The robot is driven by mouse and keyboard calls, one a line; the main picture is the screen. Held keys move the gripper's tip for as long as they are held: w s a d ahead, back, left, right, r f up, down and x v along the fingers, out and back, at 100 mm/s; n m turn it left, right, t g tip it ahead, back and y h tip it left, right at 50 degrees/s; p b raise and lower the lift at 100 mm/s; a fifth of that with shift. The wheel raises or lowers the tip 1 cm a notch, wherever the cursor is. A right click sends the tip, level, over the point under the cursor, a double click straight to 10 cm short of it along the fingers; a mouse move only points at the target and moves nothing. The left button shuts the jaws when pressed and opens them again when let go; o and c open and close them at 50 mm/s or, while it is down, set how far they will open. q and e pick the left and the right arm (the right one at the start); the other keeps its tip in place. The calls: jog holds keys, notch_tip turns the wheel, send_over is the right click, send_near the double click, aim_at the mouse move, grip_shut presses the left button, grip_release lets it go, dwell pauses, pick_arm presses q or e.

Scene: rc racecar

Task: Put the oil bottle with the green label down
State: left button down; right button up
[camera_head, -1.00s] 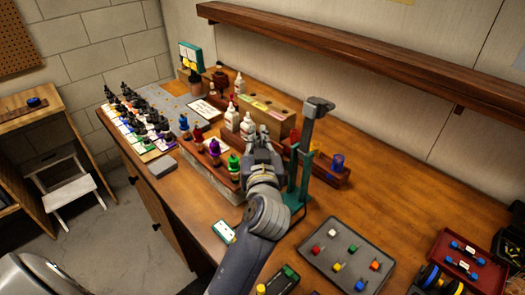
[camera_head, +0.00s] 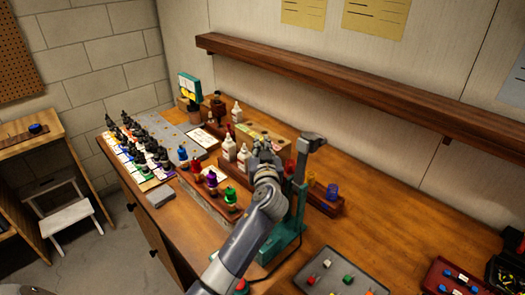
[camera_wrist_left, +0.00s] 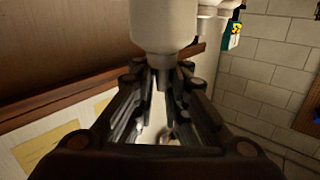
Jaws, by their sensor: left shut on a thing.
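My left gripper (camera_head: 263,148) is over the back part of the workbench, left of the teal-based stand (camera_head: 298,195). In the left wrist view, my left gripper (camera_wrist_left: 163,75) is shut on the narrow neck end of a white bottle (camera_wrist_left: 165,25). The bottle's wide body is at the top of that view. No green label shows on it, and in the head view I cannot make the held bottle out behind the gripper. Other white bottles (camera_head: 229,147) (camera_head: 243,156) stand just left of the gripper. My right gripper is not in view.
Several coloured bottles (camera_head: 229,198) stand in a row at the front. A wooden box (camera_head: 246,133) is behind the gripper. A grey parts tray (camera_head: 335,278) lies at the lower right. The long shelf (camera_head: 350,85) runs above.

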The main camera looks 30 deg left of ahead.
pick_arm(q)
jog(key=shift+x, duration=0.8)
notch_tip(320, 180, down, 3)
jog(key=shift+d+f+p, duration=0.15)
jog(key=shift+f+p, duration=0.1)
jog(key=shift+p, duration=0.4)
jog(key=shift+f, duration=0.2)
jog(key=c, duration=1.6)
grip_release()
jog(key=shift+o, duration=0.2)
jog(key=shift+r, duration=0.15)
